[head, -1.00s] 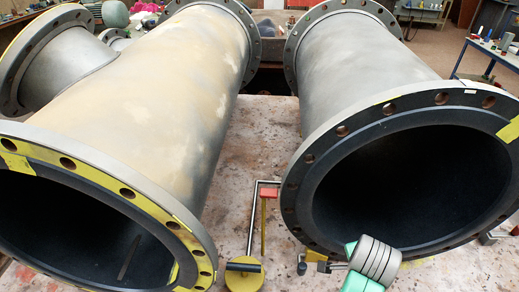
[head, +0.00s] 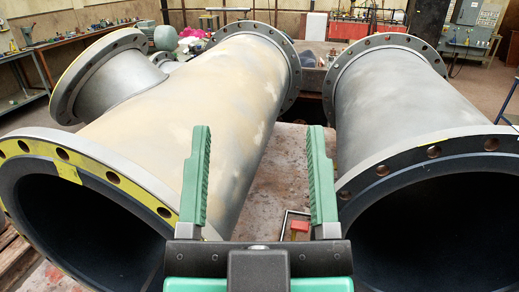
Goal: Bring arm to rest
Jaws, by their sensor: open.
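My gripper (head: 258,180) is in the lower middle of the head view, with its two green fingers upright and spread wide apart. It is open and nothing is between the fingers. The gripper stands in front of the gap between two large flanged pipes, the beige left pipe (head: 190,110) and the grey right pipe (head: 385,105). The left finger overlaps the left pipe in the picture; the right finger overlaps the edge of the right pipe. The rest of my arm is hidden below the frame.
The pipes lie on a worn, stained table (head: 272,185). A red block (head: 299,227) and a metal rod show between the fingers, low down. A side flange (head: 98,75) branches off the left pipe. Workbenches (head: 22,85) and an electrical cabinet (head: 472,28) stand behind.

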